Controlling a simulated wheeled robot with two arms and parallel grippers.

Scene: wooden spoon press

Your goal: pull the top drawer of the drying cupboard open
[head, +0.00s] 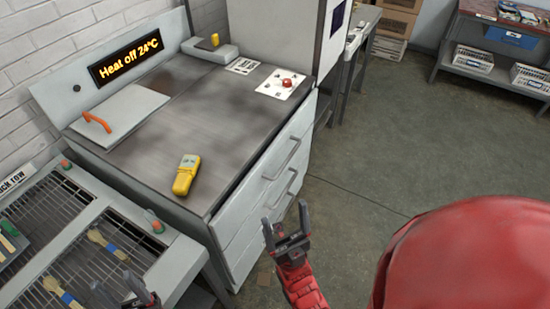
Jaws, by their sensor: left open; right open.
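The drying cupboard (150,165) is a grey metal unit with a "Heat off 24°C" display (125,58). Its drawer fronts face right. The top drawer (247,190) has a grey bar handle (283,159), and a narrow dark gap shows between its front and the worktop. A second handle (284,190) sits below. My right gripper (286,218) is open and empty, fingers up, in front of the lower drawer fronts and apart from the top handle. My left gripper (113,282) is open at the lower left, over the rack, partly cut off by the frame edge.
A yellow handheld meter (186,176), a hatch with an orange handle (120,108) and a card with a red button (283,84) are on the worktop. The floor (400,150) to the right is clear.

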